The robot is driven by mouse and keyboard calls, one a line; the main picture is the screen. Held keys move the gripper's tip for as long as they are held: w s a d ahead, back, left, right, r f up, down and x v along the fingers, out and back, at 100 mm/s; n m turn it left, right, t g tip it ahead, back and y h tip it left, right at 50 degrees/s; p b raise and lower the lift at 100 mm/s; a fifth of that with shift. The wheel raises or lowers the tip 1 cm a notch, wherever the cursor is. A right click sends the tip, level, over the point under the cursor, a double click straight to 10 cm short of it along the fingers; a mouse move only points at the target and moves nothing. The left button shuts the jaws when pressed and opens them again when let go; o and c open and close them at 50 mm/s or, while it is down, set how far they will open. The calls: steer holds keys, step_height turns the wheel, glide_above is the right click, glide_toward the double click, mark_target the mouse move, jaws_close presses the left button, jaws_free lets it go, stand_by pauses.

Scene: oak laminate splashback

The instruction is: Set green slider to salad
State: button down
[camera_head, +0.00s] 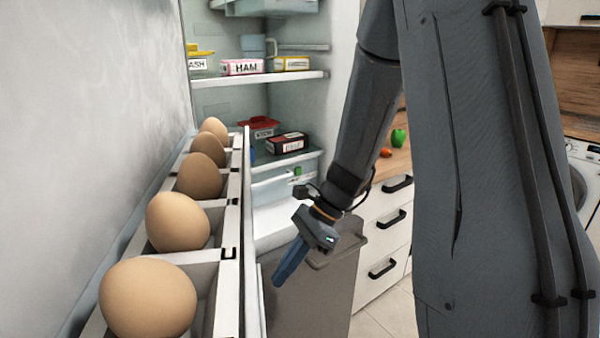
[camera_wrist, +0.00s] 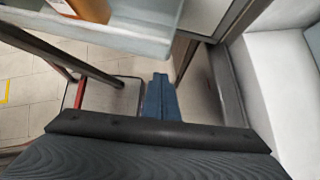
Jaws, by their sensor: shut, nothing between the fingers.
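A small green piece (camera_head: 297,171), which looks like the green slider, sits on the drawer front under the lowest shelf inside the open fridge. It is too small for any salad marking to be read. My gripper (camera_head: 279,279) points down in front of the fridge, below the green piece and apart from it. Its blue fingers are together and empty, and they also show in the wrist view (camera_wrist: 160,95). The green piece does not show in the wrist view.
The fridge door rack with several eggs (camera_head: 180,221) fills the left. Boxes, including a ham box (camera_head: 242,67), stand on a fridge shelf (camera_head: 262,79). A grey bin (camera_head: 335,282) and white drawers (camera_head: 383,222) stand right of the gripper.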

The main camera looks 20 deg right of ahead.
mark_target(299, 179)
steer(key=w+d+r+m+t+y+p, duration=0.1)
steer(key=w+m+t+y+p, duration=0.15)
steer(key=w+m, duration=0.45)
steer(key=w+d+r+m+t+y+p, duration=0.2)
steer(key=w+m+t, duration=0.1)
steer(key=w+m, duration=0.4)
steer(key=w+d+m+t+p, duration=0.1)
steer(key=w+d+m+t, duration=0.2)
steer(key=d+m, duration=0.1)
steer(key=w+d+m+t+h+p, duration=0.1)
steer(key=w+d+m+t, duration=0.3)
steer(key=d+m, duration=0.1)
steer(key=w+d+m+t+h+p, duration=0.1)
steer(key=w+d+m+t, duration=0.2)
steer(key=d+m, duration=0.2)
steer(key=shift+w+d+r, duration=0.2)
steer(key=shift+w+d, duration=0.15)
steer(key=shift+w, duration=0.05)
steer(key=shift+w+d+m+t, duration=0.15)
steer(key=shift+m+t, duration=0.1)
steer(key=shift+m, duration=0.05)
steer(key=p+x, duration=0.4)
steer(key=x, duration=0.6)
steer(key=d+p, duration=0.1)
steer(key=d, duration=0.1)
steer(key=shift+w+d, duration=0.2)
steer(key=shift+d, duration=0.15)
steer(key=shift+w+d+f+p, duration=0.15)
steer(key=shift+w+d+p, duration=0.15)
steer(key=shift+d, duration=0.35)
